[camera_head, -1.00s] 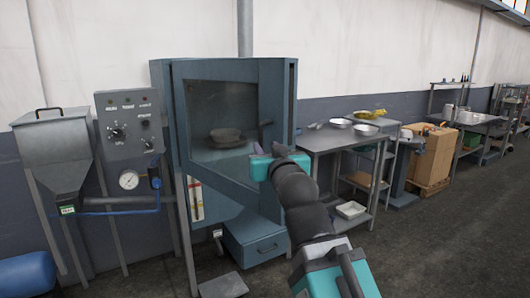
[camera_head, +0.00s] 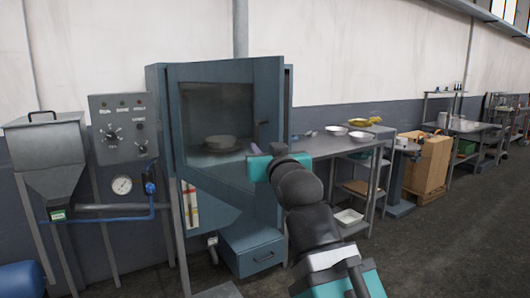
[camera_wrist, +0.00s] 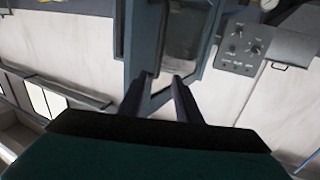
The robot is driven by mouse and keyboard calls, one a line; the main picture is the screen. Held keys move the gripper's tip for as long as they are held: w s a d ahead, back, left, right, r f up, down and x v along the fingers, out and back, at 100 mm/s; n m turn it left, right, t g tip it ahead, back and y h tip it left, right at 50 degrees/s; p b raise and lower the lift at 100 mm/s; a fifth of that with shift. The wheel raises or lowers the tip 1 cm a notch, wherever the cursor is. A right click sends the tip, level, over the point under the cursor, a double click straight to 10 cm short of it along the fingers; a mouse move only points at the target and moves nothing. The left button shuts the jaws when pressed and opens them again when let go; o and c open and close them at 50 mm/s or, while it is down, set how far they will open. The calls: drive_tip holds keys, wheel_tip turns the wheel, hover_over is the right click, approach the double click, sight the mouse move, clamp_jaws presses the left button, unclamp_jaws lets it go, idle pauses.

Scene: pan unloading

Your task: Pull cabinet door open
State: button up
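The blue-grey cabinet (camera_head: 287,110) stands against the wall in the head view. Its glazed door (camera_head: 262,85) looks ajar, with the right edge swung toward me. A pan (camera_head: 220,142) shows through the glass. My gripper (camera_head: 257,130) is at the door's right side, and its turquoise body hides part of the frame. In the wrist view, my two dark fingers (camera_wrist: 161,77) are spread, with the door frame (camera_wrist: 147,88) showing past and between them. I see no handle clearly, and I cannot tell whether the fingers touch the door.
A control panel (camera_head: 125,128) and a grey hopper (camera_head: 45,145) stand left of the cabinet. A metal table (camera_head: 325,147) with bowls is close on the right. Open floor (camera_head: 440,230) lies to the right.

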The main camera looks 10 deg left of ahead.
drive_tip(key=shift+c, duration=0.3)
